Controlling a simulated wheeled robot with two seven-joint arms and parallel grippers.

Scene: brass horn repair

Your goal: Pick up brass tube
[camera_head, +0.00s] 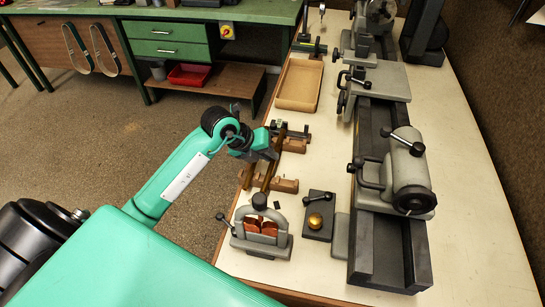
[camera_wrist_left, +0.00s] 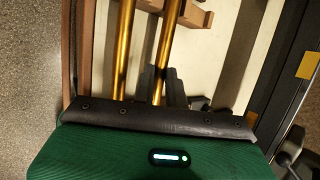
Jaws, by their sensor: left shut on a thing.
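Two brass tubes lie side by side in the left wrist view, a left one (camera_wrist_left: 123,50) and a right one (camera_wrist_left: 168,42). In the head view the brass tubes (camera_head: 267,176) show as narrow dark-gold strips along the bench's left edge, partly hidden by my arm. My left gripper (camera_head: 274,146) is down at them, and its dark fingers (camera_wrist_left: 162,84) are shut on the right tube in the left wrist view. The tubes lie across wooden supports, a far one (camera_head: 296,144) and a near one (camera_head: 287,185). I cannot tell whether the held tube is clear of them. My right gripper is not in view.
A small vise (camera_head: 260,243) with reddish jaws stands nearer on the bench (camera_head: 474,205). Beside it is a dark block with a brass ball (camera_head: 315,221). A grey lathe (camera_head: 388,215) runs along the right. An empty wooden tray (camera_head: 299,85) lies beyond the supports.

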